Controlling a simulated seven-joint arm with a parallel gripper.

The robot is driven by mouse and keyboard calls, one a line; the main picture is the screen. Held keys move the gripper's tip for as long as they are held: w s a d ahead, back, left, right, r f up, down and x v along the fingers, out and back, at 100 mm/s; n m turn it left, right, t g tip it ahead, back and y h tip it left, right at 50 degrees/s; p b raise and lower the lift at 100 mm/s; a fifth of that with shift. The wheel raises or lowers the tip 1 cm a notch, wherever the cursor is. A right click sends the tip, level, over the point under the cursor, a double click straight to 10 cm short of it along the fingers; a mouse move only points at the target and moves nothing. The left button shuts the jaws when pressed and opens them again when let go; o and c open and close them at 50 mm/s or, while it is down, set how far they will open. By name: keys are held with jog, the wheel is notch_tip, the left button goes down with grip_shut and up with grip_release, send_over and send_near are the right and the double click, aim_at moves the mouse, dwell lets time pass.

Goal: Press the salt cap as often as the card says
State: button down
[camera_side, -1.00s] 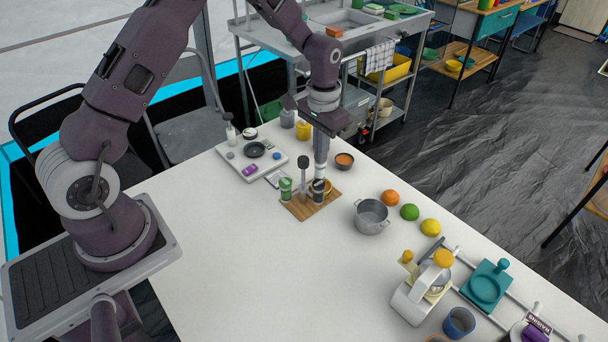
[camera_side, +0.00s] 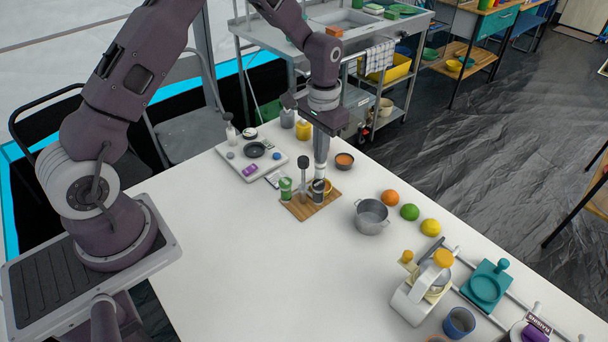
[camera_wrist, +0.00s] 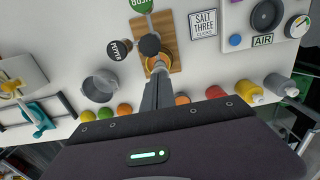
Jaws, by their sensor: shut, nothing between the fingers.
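The card (camera_wrist: 203,24) lies flat and reads "SALT THREE CLICKS". My gripper (camera_wrist: 158,72) is shut and empty, pointing down over a yellow-orange round container (camera_wrist: 161,60) at the end of a wooden board (camera_wrist: 172,42). In the side view my gripper (camera_side: 321,172) is above that same end of the board (camera_side: 297,209). A tall post with a dark round knob (camera_wrist: 149,44), a green-topped shaker (camera_side: 285,188) and a dark shaker marked as pepper (camera_wrist: 120,49) stand close by. No salt label on a container is readable, and contact with a cap cannot be told.
An orange (camera_side: 390,197), a lime (camera_side: 410,212) and a lemon (camera_side: 430,227) line the far side. A white panel (camera_side: 236,151) lies behind. The table's near middle is clear.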

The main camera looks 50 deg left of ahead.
jog(key=shift+f, duration=0.35)
dwell(0.4)
jog(key=shift+r, duration=0.3)
jog(key=shift+f, duration=0.4)
dwell(0.4)
jog(key=shift+r, duration=0.4)
jog(key=shift+r, duration=3.05)
